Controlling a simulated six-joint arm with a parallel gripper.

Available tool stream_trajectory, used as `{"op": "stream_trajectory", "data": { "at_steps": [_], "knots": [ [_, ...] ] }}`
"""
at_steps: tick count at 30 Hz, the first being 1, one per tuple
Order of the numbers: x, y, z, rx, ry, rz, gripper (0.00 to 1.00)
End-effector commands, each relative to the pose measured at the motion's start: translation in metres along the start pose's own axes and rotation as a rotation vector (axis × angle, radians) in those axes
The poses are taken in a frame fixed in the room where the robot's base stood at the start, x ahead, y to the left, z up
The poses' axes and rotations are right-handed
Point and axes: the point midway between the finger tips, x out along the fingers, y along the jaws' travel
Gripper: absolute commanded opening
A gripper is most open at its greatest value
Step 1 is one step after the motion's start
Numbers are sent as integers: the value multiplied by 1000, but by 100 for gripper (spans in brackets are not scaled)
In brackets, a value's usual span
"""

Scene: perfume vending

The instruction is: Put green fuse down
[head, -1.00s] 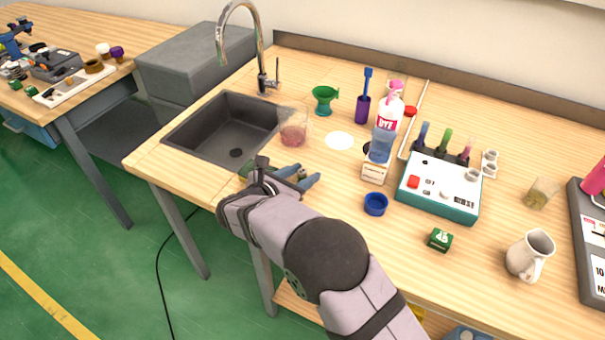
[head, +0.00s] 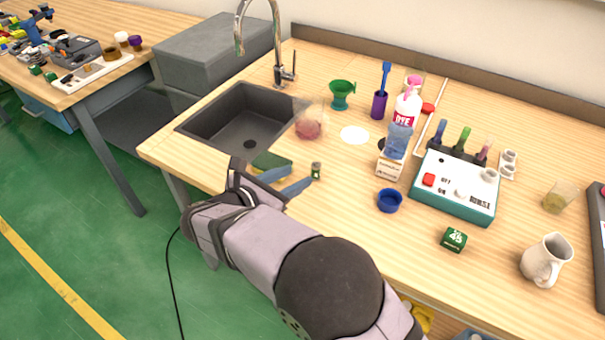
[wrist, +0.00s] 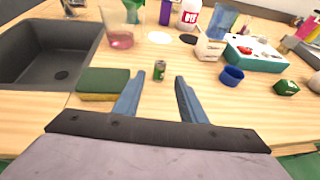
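The green fuse (head: 316,170), a small upright cylinder with a green band, stands on the wooden table. In the wrist view the fuse (wrist: 159,70) shows just beyond the fingertips, centred between them, with bare wood around it. My gripper (head: 301,174) is open, its two blue fingers apart and low over the table. In the wrist view my gripper (wrist: 158,80) holds nothing, and a gap shows on each side of the fuse.
A green-topped sponge (head: 272,163) lies left of the fingers, near the sink (head: 245,122). A pinkish beaker (head: 309,122), a blue cap (head: 389,201), a small white box (head: 390,168) and a teal-edged device (head: 455,190) stand around. A green cube (head: 454,239) and jug (head: 545,260) are right.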

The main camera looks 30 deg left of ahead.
Motion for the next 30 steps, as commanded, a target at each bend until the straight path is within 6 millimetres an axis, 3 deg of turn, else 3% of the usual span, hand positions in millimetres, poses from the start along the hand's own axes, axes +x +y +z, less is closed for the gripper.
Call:
{"op": "stream_trajectory", "data": {
  "at_steps": [7,23,26,30],
  "knots": [
    [-15,0,0,1,0,0,38],
    [-12,-5,2,12,9,-13,38],
    [-1,-22,8,53,38,-52,38],
    [27,-71,18,182,123,-169,38]
  ]
}}
